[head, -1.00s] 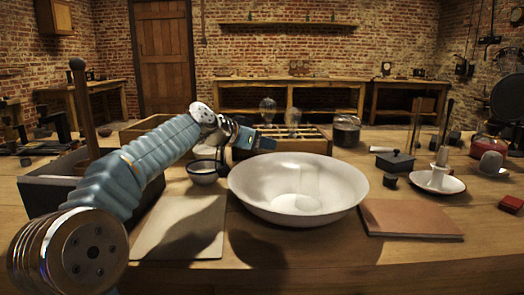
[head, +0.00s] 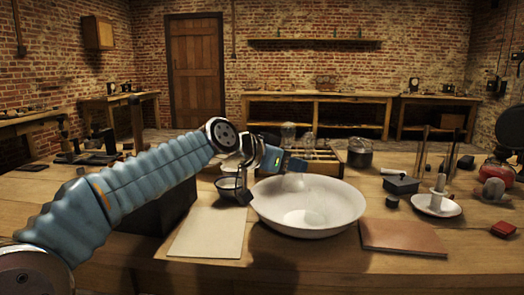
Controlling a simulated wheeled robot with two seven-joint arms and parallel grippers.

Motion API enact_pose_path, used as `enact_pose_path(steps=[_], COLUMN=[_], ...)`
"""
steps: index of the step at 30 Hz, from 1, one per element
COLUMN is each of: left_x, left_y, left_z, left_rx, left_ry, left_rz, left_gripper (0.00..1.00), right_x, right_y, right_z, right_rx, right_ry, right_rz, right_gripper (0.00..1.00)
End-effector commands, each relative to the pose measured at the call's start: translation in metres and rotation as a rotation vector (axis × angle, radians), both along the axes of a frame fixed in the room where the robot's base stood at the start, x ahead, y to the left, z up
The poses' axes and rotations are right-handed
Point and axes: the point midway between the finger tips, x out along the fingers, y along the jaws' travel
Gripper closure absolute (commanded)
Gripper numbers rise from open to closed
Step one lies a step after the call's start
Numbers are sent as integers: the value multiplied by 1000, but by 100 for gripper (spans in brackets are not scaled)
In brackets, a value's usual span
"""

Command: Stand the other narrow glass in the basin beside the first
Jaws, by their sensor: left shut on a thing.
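The wide white basin (head: 345,221) stands on the table in the middle of the head view. A clear narrow glass (head: 317,208) shows faintly inside it, right of the basin's centre; its outline is hard to make out. My left gripper (head: 296,165) reaches in from the left and is over the basin's back left rim. It is shut on a clear, faint thing, which looks like the other narrow glass (head: 293,182), hanging over the back of the basin. The fingers and the glass's lower end are hard to see. My right gripper is out of view.
A small dark-rimmed bowl (head: 232,188) stands left of the basin, under my arm. A pale board (head: 207,235) lies front left and a brown board (head: 404,236) right. A wooden rack (head: 325,163) with glass bulbs stands behind. A candle saucer (head: 437,206) is farther right.

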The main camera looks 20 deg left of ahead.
Motion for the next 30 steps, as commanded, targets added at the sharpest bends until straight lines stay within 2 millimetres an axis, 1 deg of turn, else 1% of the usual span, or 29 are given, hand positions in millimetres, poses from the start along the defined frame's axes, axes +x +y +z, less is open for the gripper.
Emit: enact_pose_path(steps=[3,8,14,21,24,30], left_x=[-3,-3,-3,-3,-3,-3], left_y=[-9,-11,-10,-10,-10,-10], left_z=[-1,-9,-28,-58,-66,-69], left_rx=[0,0,-1,0,-1,-1], left_ry=[-1,-1,-2,-1,-2,-2], left_rz=[-12,-14,-14,-13,-13,-13], left_gripper=[100,100,100,100,100,100], right_x=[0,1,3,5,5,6], right_y=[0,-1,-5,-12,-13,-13], right_z=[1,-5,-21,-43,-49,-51], right_rx=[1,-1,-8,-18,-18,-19], right_ry=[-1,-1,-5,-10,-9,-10], right_rz=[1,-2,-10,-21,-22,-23], right_gripper=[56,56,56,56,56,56])
